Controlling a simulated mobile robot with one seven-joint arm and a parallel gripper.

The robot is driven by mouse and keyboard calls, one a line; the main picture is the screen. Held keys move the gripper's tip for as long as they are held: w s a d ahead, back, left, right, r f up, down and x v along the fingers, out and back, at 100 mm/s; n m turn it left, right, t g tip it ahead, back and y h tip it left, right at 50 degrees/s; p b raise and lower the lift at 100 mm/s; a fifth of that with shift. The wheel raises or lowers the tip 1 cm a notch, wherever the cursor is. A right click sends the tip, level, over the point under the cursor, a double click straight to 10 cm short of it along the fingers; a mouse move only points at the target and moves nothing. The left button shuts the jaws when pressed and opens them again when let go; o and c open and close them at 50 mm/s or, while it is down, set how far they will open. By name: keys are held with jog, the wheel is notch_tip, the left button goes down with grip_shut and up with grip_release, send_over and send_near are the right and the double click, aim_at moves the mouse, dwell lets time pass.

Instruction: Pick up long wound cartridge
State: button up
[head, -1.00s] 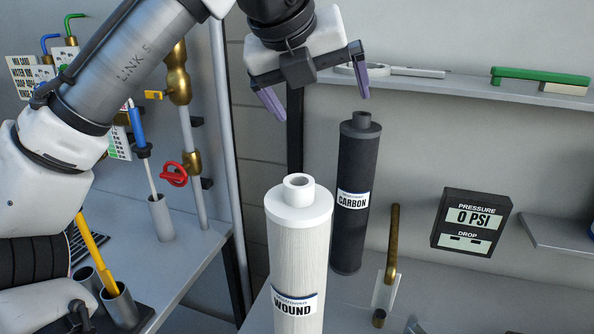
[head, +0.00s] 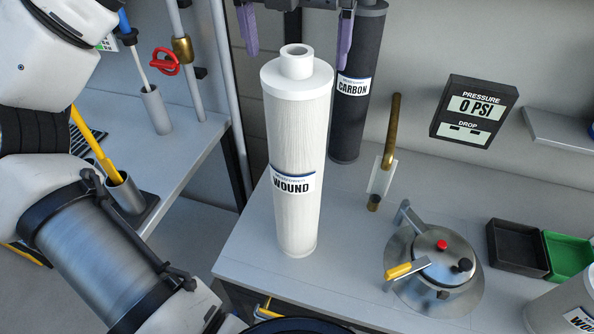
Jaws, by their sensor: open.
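The long wound cartridge (head: 298,140) is a tall white cylinder with a narrow neck on top and a "WOUND" label. It stands upright near the left edge of the workbench. My gripper (head: 297,38) is at the top of the picture, open and empty. Its two purple fingers point down and spread to either side of the cartridge's neck in the picture. I cannot tell the gripper's exact depth relative to the cartridge. The gripper's upper part is cut off by the frame.
A black carbon cartridge (head: 358,110) stands close behind on the right. A metal housing with a yellow handle (head: 437,270), a black bin (head: 518,248), a green bin (head: 568,255) and another wound cartridge (head: 566,305) are at right. A pressure display (head: 474,108) is on the wall.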

aim_at(297, 75)
jog(key=shift+w+d+f+p, duration=0.1)
jog(key=shift+f+p, duration=0.15)
jog(key=shift+f, duration=1.05)
jog(key=shift+d+f+p, duration=0.1)
jog(key=shift+f+p, duration=0.15)
jog(key=shift+f, duration=1)
jog(key=c, duration=1.7)
